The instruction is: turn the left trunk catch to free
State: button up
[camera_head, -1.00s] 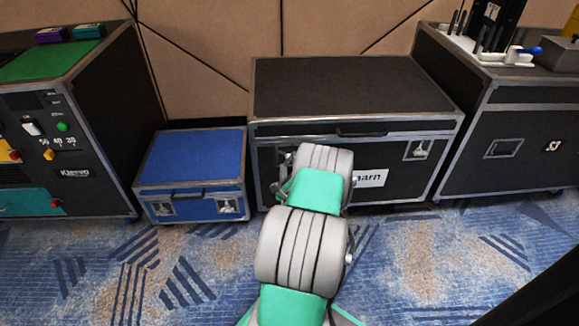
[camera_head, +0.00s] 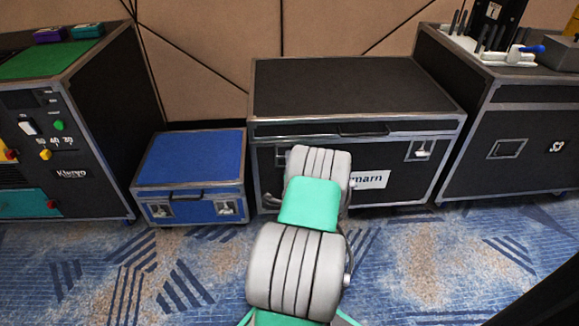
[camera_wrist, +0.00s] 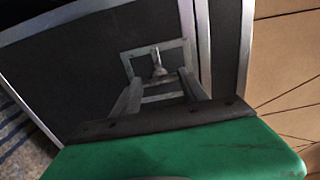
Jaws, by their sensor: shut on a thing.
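The black trunk (camera_head: 350,90) with metal edges stands against the wall, its lid down. Its left catch is mostly hidden behind my arm in the head view; in the wrist view the left catch (camera_wrist: 157,63) is a small metal lever in a rectangular plate. My gripper (camera_wrist: 158,82) reaches to that catch and is shut on its lever; the exact contact is small and dark. The fingers are hidden in the head view. The right catch (camera_head: 419,150) shows on the trunk's front.
A blue case (camera_head: 190,155) stands close at the trunk's left, and a dark cabinet (camera_head: 520,150) at its right. A green-topped cabinet (camera_head: 100,110) is at far left. The patterned carpet (camera_head: 420,260) in front is clear.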

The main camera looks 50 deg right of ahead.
dwell(0.4)
jog(key=o, duration=1.4)
jog(key=shift+b+v, duration=0.35)
jog(key=shift+v, duration=3.6)
